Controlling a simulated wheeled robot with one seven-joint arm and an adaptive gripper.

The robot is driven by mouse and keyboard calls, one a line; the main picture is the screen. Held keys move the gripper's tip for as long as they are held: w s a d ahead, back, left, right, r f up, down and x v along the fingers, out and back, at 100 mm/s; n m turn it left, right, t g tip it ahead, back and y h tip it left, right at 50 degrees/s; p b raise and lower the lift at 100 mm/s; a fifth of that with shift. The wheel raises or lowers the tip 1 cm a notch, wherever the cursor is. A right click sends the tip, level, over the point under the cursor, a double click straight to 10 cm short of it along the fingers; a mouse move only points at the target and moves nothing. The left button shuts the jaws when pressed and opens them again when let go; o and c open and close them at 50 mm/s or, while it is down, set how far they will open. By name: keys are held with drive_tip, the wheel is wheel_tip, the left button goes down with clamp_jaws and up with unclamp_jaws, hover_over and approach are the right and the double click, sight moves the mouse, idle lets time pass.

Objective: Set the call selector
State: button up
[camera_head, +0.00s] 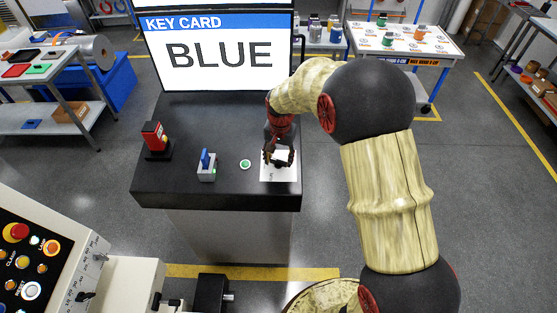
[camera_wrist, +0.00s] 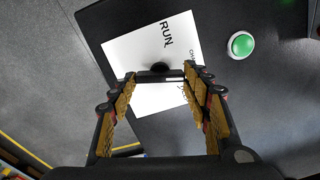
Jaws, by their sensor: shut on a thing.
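The call selector is a black knob with a bar-shaped handle (camera_wrist: 160,76) on a white plate (camera_head: 283,178) at the right end of the black console top. The plate (camera_wrist: 125,52) also shows in the wrist view, with RUN and a partly hidden word printed on it. My gripper (camera_head: 279,160) points down over the plate. In the wrist view its fingertips (camera_wrist: 159,77) are at the two ends of the handle, and it is shut on it. In the head view my gripper hides most of the knob.
A green button (camera_head: 245,164) sits just left of the plate. A blue-levered switch (camera_head: 207,165) and a red-and-black device (camera_head: 155,140) stand further left on the console (camera_head: 225,193). Behind, a screen (camera_head: 218,50) reads KEY CARD BLUE.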

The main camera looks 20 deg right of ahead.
drive_tip(key=m+b, duration=0.1)
drive_tip(key=m, duration=0.3)
drive_tip(key=shift+s+f, duration=0.1)
drive_tip(key=shift+d+m+t, duration=0.1)
drive_tip(key=shift+m+t, duration=0.2)
drive_tip(key=shift+m, duration=1.9)
drive_tip(key=o, duration=1.1)
drive_tip(key=shift+o, duration=0.3)
wheel_tip(320, 180, up, 12)
drive_tip(key=s, duration=0.1)
drive_tip(key=shift+s+d, duration=0.15)
drive_tip(key=shift+s, duration=0.2)
